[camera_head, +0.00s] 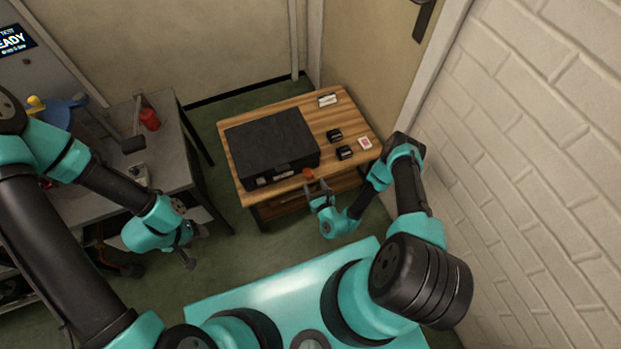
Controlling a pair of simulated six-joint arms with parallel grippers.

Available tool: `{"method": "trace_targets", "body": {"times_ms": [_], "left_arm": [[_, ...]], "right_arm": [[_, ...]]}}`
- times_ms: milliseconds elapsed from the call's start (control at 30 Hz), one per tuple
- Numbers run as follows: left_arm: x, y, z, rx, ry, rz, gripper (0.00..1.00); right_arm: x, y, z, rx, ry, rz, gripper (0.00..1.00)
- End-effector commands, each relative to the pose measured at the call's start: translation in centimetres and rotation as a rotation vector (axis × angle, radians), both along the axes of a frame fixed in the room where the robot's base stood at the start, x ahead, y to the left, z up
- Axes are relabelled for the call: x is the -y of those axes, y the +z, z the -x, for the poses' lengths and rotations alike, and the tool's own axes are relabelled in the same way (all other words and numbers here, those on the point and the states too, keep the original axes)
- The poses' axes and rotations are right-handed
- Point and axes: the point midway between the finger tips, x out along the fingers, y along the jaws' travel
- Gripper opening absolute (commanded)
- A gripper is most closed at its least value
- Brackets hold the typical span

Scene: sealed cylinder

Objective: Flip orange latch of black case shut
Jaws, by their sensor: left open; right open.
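The black case (268,143) lies with its lid down on the wooden table, its front side facing me. The orange latch (308,174) is small and sits at the right part of the case's front edge. I cannot tell its exact angle at this size. My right gripper (317,187) is open at the front of the table, just below and right of the latch. No clear contact between them can be seen. My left gripper (193,246) is open and empty, low beside the grey workbench and well away from the case.
On the wooden table (233,157), small black boxes (345,153) and a red-and-white card pack (365,143) lie right of the case. The grey workbench (169,142) at left holds a red can (150,119) and a hammer (133,143). A white brick wall (520,150) bounds the right.

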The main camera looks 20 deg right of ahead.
Motion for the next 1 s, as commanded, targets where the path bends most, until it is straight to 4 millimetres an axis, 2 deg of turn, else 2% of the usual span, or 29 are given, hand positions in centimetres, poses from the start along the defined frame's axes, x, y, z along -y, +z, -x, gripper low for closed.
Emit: {"method": "trace_targets", "body": {"times_ms": [100,300,667,1000], "left_arm": [[0.0,0.0,0.0,0.0,0.0,0.0,0.62],[0.0,0.0,0.0,0.0,0.0,0.0,0.62],[0.0,0.0,0.0,0.0,0.0,0.0,0.62],[0.0,0.0,0.0,0.0,0.0,0.0,0.62]], "right_arm": [[-0.1,0.1,-2.0,0.003,0.002,0.001,0.62],[-0.2,0.1,-3.9,0.002,0.001,0.0,0.62],[-0.1,0.0,-4.2,0.0,-0.001,-0.001,0.61],[-0.2,0.0,-4.2,0.0,0.0,-0.001,0.28]]}}
